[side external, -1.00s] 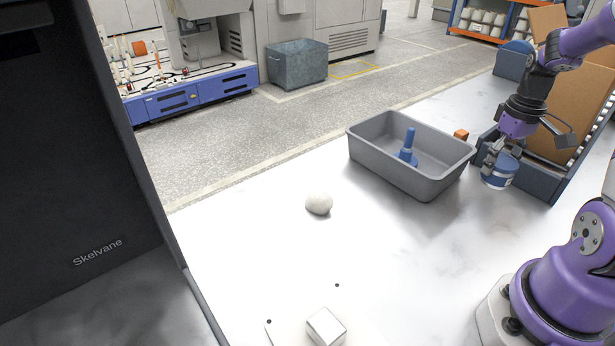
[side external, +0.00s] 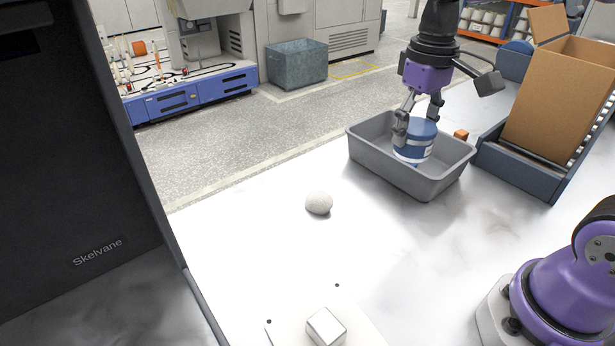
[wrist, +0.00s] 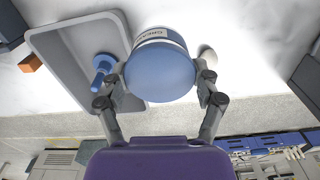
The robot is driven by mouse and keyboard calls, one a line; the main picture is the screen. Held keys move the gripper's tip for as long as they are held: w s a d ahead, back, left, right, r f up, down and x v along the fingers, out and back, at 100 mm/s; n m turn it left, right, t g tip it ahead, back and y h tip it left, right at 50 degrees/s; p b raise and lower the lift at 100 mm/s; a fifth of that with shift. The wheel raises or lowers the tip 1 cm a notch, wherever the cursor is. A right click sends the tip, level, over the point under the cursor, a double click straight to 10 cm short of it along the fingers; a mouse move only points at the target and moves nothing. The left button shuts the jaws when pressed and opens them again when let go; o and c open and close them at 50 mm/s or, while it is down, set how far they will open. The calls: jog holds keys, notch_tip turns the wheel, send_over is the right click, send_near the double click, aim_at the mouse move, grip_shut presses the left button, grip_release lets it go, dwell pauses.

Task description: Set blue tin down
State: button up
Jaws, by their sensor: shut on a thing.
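The blue tin (side external: 415,143), with a white label band, is held upright between the fingers of my gripper (side external: 416,128). In the side view it appears over the grey tray (side external: 437,187), above its floor; the exact height is hard to tell. In the wrist view the tin's blue lid (wrist: 160,72) faces the camera, with my gripper (wrist: 158,84) shut on it from both sides. The tin hides that piece in the side view.
A small orange block (side external: 461,135) sits behind the tray's right end. A cardboard box (side external: 556,105) stands in a blue-grey rack at right.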

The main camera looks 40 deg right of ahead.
jog(key=s+a+f+m, duration=0.3)
jog(key=s+a, duration=0.6)
send_near(421, 227)
jog(key=shift+s+a+f, duration=0.1)
jog(key=shift+a, duration=0.3)
jog(key=shift+d+f, duration=0.2)
jog(key=shift+d, duration=0.1)
jog(key=shift+d+f, duration=0.1)
jog(key=shift+f, duration=1.95)
jog(key=shift+f, duration=0.1)
jog(key=o, duration=1.2)
jog(key=shift+c, duration=0.2)
